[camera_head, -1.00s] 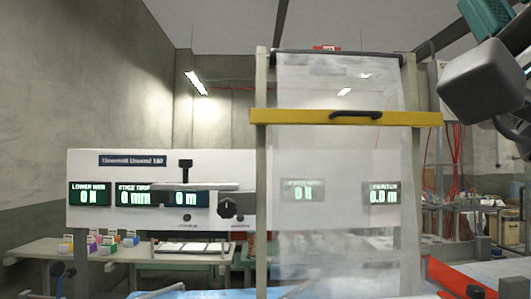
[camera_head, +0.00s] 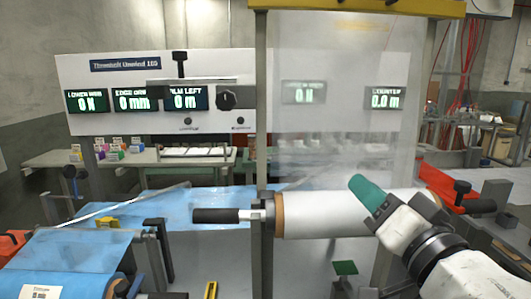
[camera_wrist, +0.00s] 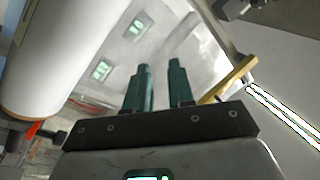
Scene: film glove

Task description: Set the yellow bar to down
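The yellow bar (camera_head: 425,8) lies level across the upright frame at the top edge of the head view, partly cut off. Part of the bar also shows in the wrist view (camera_wrist: 230,79), right of my fingers. My gripper (camera_head: 362,184), with teal fingers, is well below the bar at lower right, in front of the white roll. In the wrist view its fingers (camera_wrist: 159,66) stand apart with nothing between them.
A translucent film (camera_head: 335,95) hangs below the bar. A white roll (camera_head: 330,215) with a black grip (camera_head: 215,215) crosses close beside my gripper. A white panel with displays (camera_head: 135,75) stands behind. A red part (camera_head: 450,188) is at right.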

